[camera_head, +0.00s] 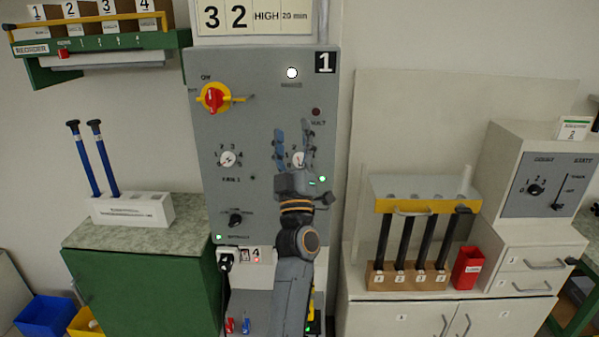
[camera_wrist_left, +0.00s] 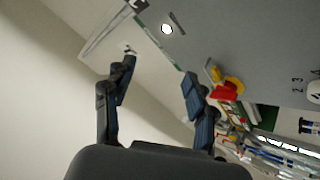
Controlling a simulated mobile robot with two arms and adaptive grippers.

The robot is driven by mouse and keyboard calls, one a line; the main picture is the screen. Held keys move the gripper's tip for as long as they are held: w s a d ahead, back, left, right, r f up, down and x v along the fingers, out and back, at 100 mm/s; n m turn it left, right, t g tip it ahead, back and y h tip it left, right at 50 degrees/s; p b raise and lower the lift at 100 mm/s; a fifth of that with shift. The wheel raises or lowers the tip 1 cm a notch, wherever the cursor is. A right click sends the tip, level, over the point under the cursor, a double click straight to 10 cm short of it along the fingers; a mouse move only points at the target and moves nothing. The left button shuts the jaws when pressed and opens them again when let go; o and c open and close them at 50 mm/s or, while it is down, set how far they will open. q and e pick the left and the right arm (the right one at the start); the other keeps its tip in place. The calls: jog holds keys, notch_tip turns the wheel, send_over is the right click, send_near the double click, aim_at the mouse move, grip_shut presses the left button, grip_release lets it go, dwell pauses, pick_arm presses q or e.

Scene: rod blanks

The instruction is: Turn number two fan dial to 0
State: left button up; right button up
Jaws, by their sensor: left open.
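The number two fan dial (camera_head: 297,159) is a small white dial on the right half of the grey control panel (camera_head: 262,215). It shows between the fingers of my left gripper (camera_head: 294,140), which is open and empty in front of it. The gripper partly hides the dial and its numbers, so I cannot tell its setting or whether a finger touches it. In the left wrist view, the open fingers (camera_wrist_left: 159,73) have nothing between them, and I cannot make out the number two dial there. My right gripper is not in view.
The similar fan 1 dial (camera_head: 228,159) sits left of the gripper. A red and yellow switch (camera_head: 214,98) is above it, and a dark knob (camera_head: 236,219) is below. A white cabinet with a rack of black rods (camera_head: 424,248) stands to the right.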

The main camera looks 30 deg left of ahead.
pick_arm(q)
jog(key=w+d+f+m+t+h, duration=0.1)
jog(key=d+f+m+h, duration=0.15)
jog(key=m, duration=0.65)
jog(key=w+d+f+m+t+h, duration=0.1)
jog(key=d+f+m+h, duration=0.2)
jog(key=m, duration=0.5)
jog(key=m+g+y+b, duration=0.15)
jog(key=m+g, duration=0.25)
jog(key=m, duration=2.4)
send_near(300, 164)
jog(key=shift+h, duration=0.3)
jog(key=p+x, duration=0.1)
jog(key=x, duration=0.7)
jog(key=shift+w+a+r, duration=0.2)
jog(key=shift+a, duration=0.05)
jog(key=shift+c, duration=0.2)
jog(key=c, duration=1.1)
